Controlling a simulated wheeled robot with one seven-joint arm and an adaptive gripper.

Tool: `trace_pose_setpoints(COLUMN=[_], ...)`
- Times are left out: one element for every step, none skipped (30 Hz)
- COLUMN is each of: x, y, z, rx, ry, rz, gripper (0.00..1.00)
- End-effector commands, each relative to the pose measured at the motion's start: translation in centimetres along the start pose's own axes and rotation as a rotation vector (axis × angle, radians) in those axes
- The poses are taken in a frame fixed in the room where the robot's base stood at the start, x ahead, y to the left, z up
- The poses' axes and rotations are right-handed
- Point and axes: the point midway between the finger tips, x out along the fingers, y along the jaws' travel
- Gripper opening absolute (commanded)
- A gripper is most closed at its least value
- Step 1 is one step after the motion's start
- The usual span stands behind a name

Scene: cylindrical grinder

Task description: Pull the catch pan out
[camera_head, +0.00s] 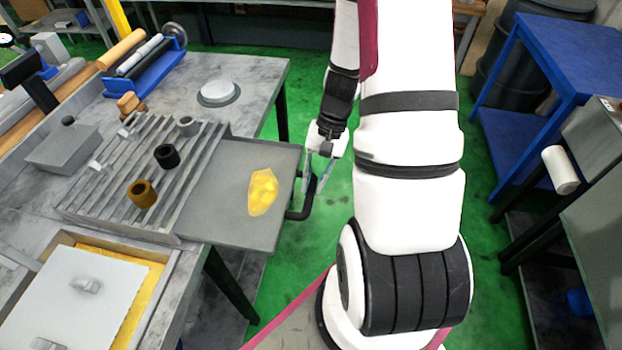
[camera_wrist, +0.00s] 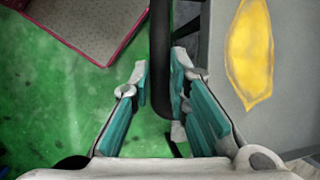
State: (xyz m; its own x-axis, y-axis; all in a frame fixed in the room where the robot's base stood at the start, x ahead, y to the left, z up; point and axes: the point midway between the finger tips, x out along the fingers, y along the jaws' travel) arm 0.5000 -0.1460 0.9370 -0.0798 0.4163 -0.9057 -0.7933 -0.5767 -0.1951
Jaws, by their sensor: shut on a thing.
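The catch pan (camera_head: 222,219) is a flat grey tray that sticks out to the right from under the slatted grey rack, past the table's edge. A yellow patch (camera_head: 263,191) lies on it. Its black handle (camera_head: 301,213) is at the right end; the handle also shows as a dark bar in the wrist view (camera_wrist: 161,60). My gripper (camera_head: 316,178) is at this handle, with its teal-lined fingers on both sides of the bar in the wrist view (camera_wrist: 165,92). It is shut on the handle. The pan's left part is hidden under the rack.
Green floor is clear beside the pan. A blue table (camera_head: 575,50) is at right.

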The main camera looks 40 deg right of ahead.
Motion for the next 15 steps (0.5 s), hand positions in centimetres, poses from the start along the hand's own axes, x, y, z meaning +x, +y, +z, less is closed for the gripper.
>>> trace_pose_setpoints(x=[-0.05, -0.05, -0.05, -0.05, -0.05, -0.04, -0.04, -0.04, -0.03, -0.03, -0.03, -0.02, -0.03, -0.05, -0.14], y=[0.0, -0.01, -0.01, -0.02, -0.02, -0.02, -0.02, -0.02, -0.03, -0.03, -0.03, -0.03, -0.03, -0.04, -0.04], z=[-0.12, -0.12, -0.12, -0.13, -0.12, -0.11, -0.11, -0.1, -0.09, -0.08, -0.08, -0.07, -0.07, -0.07, -0.07], rx=[0.0, 0.0, 0.0, 0.0, 0.0, 0.0, 0.0, 0.0, 0.0, 0.0, 0.0, 0.0, 0.0, 0.0, 0.0], ry=[0.003, 0.003, 0.003, 0.003, 0.003, 0.003, 0.003, 0.003, 0.002, 0.002, 0.002, 0.002, 0.002, 0.002, 0.002], rz=[0.0, 0.0, 0.0, 0.0, 0.0, 0.0, 0.0, 0.0, 0.0, 0.0, 0.0, 0.0, 0.0, 0.0, 0.0], gripper=[0.0, 0.0, 0.21, 0.28, 0.34, 0.36, 0.36, 0.36, 0.36, 0.36, 0.36, 0.36, 0.36, 0.36, 0.36])
